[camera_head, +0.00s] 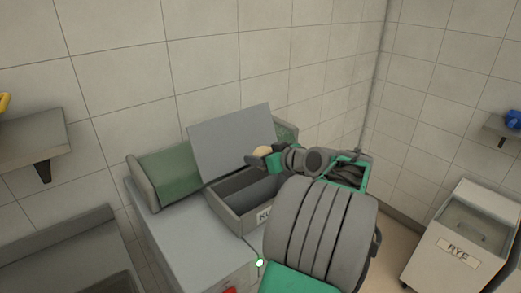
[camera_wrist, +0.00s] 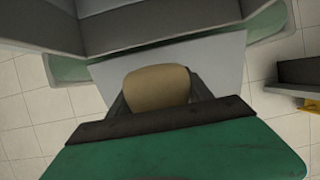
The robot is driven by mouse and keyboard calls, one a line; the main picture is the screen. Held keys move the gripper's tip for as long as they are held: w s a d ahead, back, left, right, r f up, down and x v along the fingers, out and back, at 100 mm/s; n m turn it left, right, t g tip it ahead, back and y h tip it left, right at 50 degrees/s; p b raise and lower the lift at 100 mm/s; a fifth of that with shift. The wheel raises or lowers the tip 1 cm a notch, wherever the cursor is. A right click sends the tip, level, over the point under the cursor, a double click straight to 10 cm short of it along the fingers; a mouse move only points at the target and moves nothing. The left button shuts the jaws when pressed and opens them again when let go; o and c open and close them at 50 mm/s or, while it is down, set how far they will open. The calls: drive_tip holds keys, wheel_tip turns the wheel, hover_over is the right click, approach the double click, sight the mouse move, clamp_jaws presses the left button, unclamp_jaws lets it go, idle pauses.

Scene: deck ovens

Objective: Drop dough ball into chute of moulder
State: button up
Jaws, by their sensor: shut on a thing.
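A tan dough ball (camera_head: 263,151) is held at the tip of my gripper (camera_head: 268,155), which is shut on it. The dough ball (camera_wrist: 157,88) also shows large between the dark fingers in the wrist view. The moulder (camera_head: 190,226) is a grey machine against the tiled wall, with a green belt and a slanted grey plate (camera_head: 232,142). Its open box-shaped chute (camera_head: 240,207) has a label partly hidden by my arm. My gripper and the ball appear above the chute's right rear side, in front of the plate; their exact height over it is hard to tell.
A grey bin labelled RYE (camera_head: 455,249) stands on the floor at right. A wall shelf (camera_head: 38,143) with a yellow item is at left, and another shelf (camera_head: 500,128) with a blue item at right. A grey surface (camera_head: 70,262) is at lower left.

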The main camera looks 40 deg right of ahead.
drive_tip(key=shift+f, duration=0.85)
drive_tip(key=o, duration=1.6)
drive_tip(key=shift+s, duration=0.1)
drive_tip(key=b+v, duration=0.2)
drive_tip(key=v, duration=0.5)
drive_tip(key=shift+s+r+b, duration=0.15)
drive_tip(key=shift+s+b, duration=0.15)
drive_tip(key=shift+s, duration=0.1)
